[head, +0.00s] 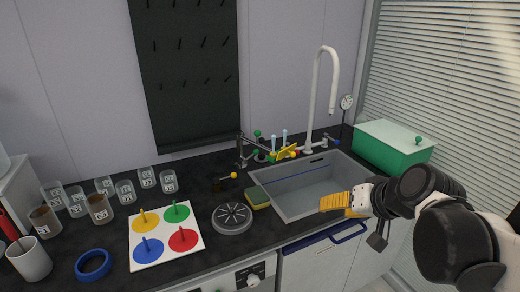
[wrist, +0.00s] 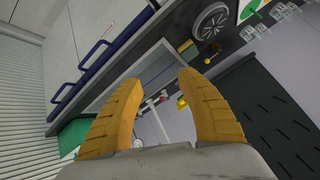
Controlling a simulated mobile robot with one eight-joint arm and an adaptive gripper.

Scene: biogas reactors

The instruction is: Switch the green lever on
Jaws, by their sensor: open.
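The grey sink (head: 270,203) has a tall white tap (head: 314,100) behind it. A sponge (head: 258,198) and a round dark disc (head: 232,216) lie left of it. A green box (head: 393,148) stands right. A yellow holder (head: 287,152) is close to the levers.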

